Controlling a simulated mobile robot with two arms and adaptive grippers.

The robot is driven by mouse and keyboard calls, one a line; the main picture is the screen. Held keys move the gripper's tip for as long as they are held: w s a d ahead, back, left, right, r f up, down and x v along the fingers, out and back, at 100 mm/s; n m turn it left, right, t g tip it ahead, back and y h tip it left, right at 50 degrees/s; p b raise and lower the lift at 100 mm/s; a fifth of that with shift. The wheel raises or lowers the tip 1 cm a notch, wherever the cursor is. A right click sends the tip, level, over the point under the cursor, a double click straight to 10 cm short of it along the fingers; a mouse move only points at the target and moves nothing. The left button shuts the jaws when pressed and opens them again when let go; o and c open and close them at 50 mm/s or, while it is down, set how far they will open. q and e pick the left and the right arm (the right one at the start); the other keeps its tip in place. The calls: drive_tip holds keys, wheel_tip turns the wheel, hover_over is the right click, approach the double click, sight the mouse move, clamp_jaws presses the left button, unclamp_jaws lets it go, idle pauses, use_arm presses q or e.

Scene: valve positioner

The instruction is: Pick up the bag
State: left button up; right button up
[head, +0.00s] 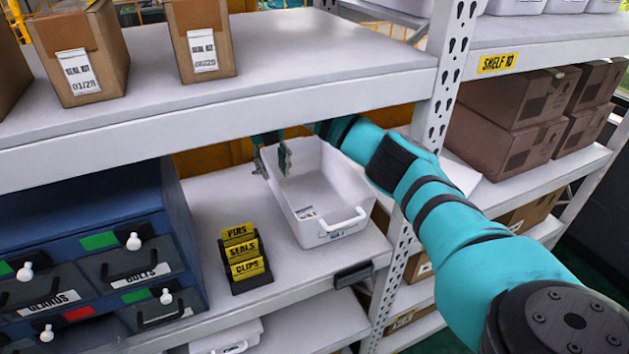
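I see no bag in the head view. My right arm reaches in from the right, over the bin. My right gripper (272,160) is at the bin's back left corner, pointing down. Its two fingers are apart, with nothing visible between them. One finger shows against the bin's inside and the other near its left rim; I cannot tell if they touch it. My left gripper is not in view.
The upper shelf's edge (220,112) runs just above my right gripper. A perforated post (440,90) stands beside my arm. Left of the bin are a label holder (245,262) and a blue drawer cabinet (95,225). Brown boxes (505,140) fill the right shelf.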

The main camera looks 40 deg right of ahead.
sight(279, 191)
drive_tip(key=f, duration=0.3)
drive_tip(key=f+p, duration=0.1)
drive_tip(key=f, duration=0.2)
drive_tip(key=shift+s+d, duration=0.15)
drive_tip(key=shift+d, duration=0.05)
drive_tip(key=f, duration=0.1)
drive_tip(key=f+p, duration=0.1)
drive_tip(key=f, duration=0.1)
drive_tip(key=f+p, duration=0.1)
drive_tip(key=f, duration=0.1)
drive_tip(key=shift+d, duration=0.35)
drive_tip(key=shift+f, duration=0.35)
clamp_jaws()
